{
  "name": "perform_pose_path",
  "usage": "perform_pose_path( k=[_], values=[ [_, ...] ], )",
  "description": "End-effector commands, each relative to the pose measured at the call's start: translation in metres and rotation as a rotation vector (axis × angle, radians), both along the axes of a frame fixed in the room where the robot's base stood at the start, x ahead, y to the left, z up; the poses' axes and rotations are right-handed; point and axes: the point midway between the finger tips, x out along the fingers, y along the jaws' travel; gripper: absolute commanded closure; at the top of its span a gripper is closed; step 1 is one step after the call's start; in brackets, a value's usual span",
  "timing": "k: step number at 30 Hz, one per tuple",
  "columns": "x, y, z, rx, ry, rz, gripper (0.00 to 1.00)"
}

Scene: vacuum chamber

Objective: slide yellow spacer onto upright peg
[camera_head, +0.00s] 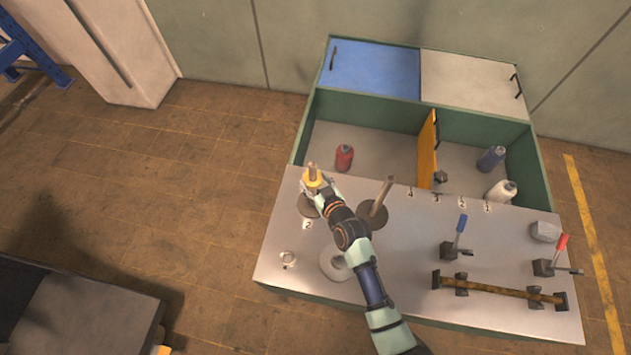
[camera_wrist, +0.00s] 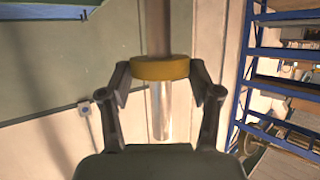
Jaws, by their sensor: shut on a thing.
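The yellow spacer (camera_head: 313,180) is a thick ring between the fingertips of my gripper (camera_head: 316,184), near the table's left edge. In the wrist view the spacer (camera_wrist: 160,68) is pinched from both sides by my gripper (camera_wrist: 160,75), which is shut on it. An upright peg (camera_head: 312,167) rises above the spacer. In the wrist view the peg (camera_wrist: 158,28) shows above and below the ring, so the ring appears to be around it. The peg's round dark base (camera_head: 307,208) is partly hidden by my gripper. The inside of the ring is hidden.
A second peg (camera_head: 383,193) on a dark round base stands just right of my gripper. A pale disc (camera_head: 331,265) lies partly under my arm. A red bottle (camera_head: 344,157) stands in the open bin behind. Clamps and a bar (camera_head: 505,291) occupy the right side.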

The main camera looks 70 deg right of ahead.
Motion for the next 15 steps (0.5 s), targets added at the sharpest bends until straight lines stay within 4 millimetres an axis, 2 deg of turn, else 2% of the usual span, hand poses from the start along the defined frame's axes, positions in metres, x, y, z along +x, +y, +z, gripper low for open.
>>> perform_pose_path(
  k=[15],
  values=[
    [0.0, 0.0, -0.023, -0.001, -0.001, 0.0, 0.67]
  ],
)
